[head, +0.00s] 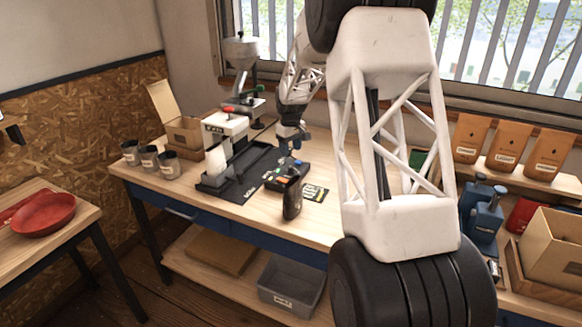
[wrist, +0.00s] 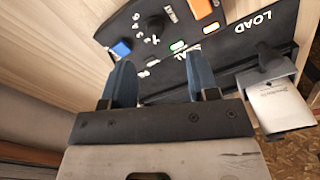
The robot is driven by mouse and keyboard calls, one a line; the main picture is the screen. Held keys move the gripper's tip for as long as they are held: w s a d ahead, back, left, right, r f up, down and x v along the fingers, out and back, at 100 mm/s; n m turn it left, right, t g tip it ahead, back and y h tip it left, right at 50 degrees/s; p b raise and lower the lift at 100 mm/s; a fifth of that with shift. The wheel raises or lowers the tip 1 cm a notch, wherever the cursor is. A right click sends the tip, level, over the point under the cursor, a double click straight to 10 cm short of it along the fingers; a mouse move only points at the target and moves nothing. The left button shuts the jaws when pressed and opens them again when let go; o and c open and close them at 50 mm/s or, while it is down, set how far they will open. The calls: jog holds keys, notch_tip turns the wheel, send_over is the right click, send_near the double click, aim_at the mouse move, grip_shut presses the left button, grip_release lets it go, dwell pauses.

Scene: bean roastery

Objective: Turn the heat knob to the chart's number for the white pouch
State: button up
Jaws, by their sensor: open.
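A blue block (wrist: 121,48) and an orange block (wrist: 200,8) are near the knob. A black-handled object (head: 292,200) stands at the panel's front. Several grey cups (head: 149,158) are at left, blue canisters (head: 486,215) at right. Some bench front is clear.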

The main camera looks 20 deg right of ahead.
aim_at(291, 167)
jog(key=shift+w+d+f, duration=0.35)
jog(key=shift+w+f, duration=0.25)
jog(key=shift+f, duration=0.1)
jog(key=shift+f, duration=3.8)
jog(key=c, duration=0.9)
